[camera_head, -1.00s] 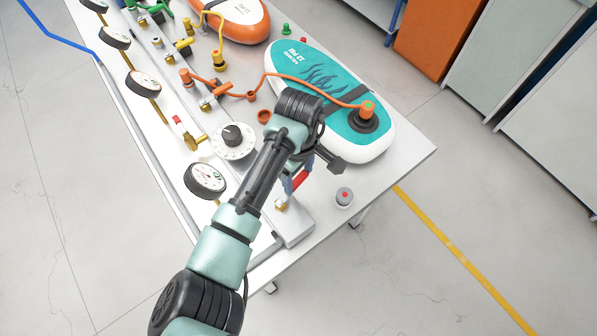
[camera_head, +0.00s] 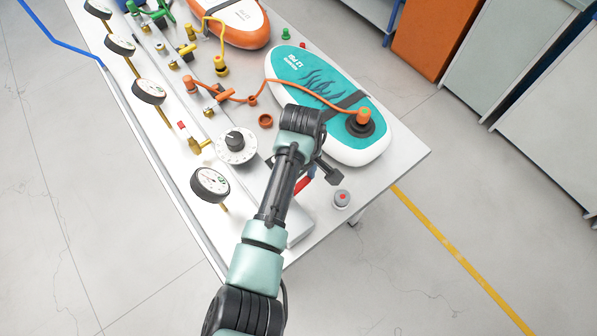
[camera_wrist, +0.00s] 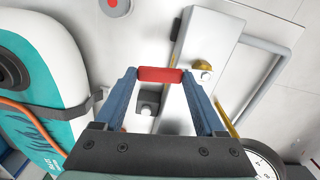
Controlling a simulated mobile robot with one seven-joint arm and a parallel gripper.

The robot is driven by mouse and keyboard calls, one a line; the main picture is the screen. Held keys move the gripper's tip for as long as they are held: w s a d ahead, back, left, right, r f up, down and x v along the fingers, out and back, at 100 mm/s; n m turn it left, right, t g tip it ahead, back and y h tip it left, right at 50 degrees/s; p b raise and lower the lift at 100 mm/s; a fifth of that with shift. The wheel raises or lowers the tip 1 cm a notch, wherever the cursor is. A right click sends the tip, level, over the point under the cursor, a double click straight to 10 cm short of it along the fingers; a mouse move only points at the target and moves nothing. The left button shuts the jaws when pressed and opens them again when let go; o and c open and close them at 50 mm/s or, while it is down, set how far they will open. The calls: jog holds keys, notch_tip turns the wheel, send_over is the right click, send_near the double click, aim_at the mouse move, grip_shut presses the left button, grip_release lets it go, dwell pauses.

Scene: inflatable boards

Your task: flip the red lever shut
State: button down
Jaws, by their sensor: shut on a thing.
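The red lever (camera_wrist: 160,75) lies crosswise between the blue fingers of my gripper (camera_wrist: 159,80) in the wrist view, with a fingertip against each end. My gripper is shut on it. In the head view a short piece of the red lever (camera_head: 303,184) shows beside my forearm, near the front end of the bench. My wrist and forearm hide most of the gripper and the lever's mount there. In the wrist view a brass fitting (camera_wrist: 202,66) sits on the pale metal rail (camera_wrist: 207,38) right of the lever.
A round button with a red top (camera_head: 342,199) stands near the bench corner. A teal and white board (camera_head: 318,80) with an orange hose lies behind my wrist. A white dial (camera_head: 236,146) and a gauge (camera_head: 210,185) stand to the left. The bench's right corner is mostly bare.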

jog(key=shift+s+d+r+m+p, duration=0.1)
jog(key=shift+d+r+m+p, duration=0.15)
jog(key=shift+m+p, duration=0.4)
jog(key=shift+f, duration=0.1)
jog(key=shift+c, duration=1.1)
grip_release()
jog(key=shift+o, duration=1.1)
jog(key=shift+s+f, duration=0.1)
jog(key=shift+s, duration=0.1)
notch_tip(320, 180, up, 13)
jog(key=b, duration=0.1)
